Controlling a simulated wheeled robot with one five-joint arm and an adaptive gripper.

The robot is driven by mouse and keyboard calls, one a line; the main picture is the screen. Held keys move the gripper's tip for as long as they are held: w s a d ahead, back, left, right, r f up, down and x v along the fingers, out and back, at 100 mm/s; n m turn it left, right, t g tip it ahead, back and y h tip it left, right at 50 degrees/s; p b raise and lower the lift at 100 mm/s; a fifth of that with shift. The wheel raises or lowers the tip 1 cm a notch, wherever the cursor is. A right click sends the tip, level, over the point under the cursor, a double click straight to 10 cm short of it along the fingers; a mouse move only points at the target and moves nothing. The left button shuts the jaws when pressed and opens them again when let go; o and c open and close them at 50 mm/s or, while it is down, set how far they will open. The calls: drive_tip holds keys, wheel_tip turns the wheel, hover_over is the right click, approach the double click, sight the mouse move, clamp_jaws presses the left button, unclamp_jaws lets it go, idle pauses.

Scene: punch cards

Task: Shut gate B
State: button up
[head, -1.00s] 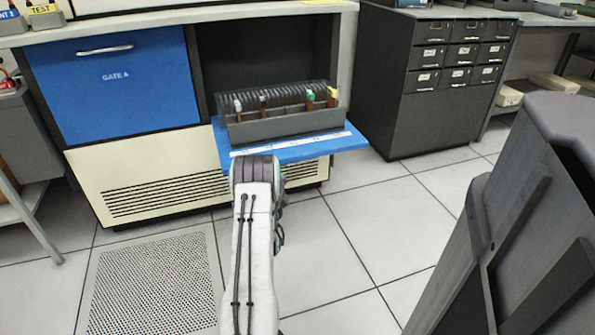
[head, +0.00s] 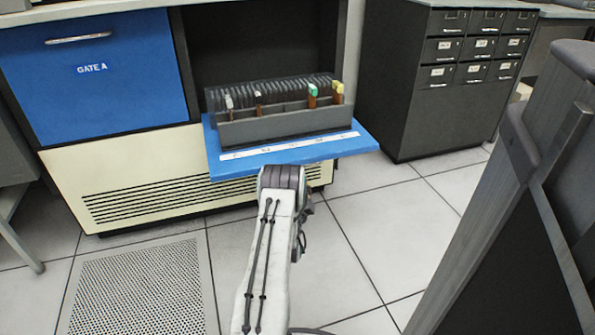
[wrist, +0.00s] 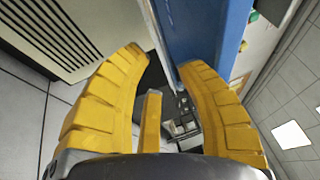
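Gate B appears to be the blue panel (head: 352,143) folded down flat in front of a dark open bay, right of the closed gate A (head: 90,70); its own label is not readable. A grey rack (head: 290,124) of dark cards with a few coloured tabs stands on it. My arm reaches to the panel's front edge, and my gripper is hidden there in the head view. In the wrist view my gripper (wrist: 163,62) has its yellow fingers apart with nothing held. The blue panel (wrist: 202,30) lies just beyond the fingertips; contact cannot be told.
A cream vented panel (head: 120,180) is below the bay. A dark drawer cabinet (head: 425,110) stands to the right, with a floor gap between it and the bay. A perforated floor tile (head: 140,285) lies at the lower left. The tiled floor in front is clear.

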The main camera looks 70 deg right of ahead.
drive_tip(key=shift+b+x, duration=1)
drive_tip(key=shift+x, duration=1.85)
drive_tip(key=shift+w, duration=0.1)
clamp_jaws()
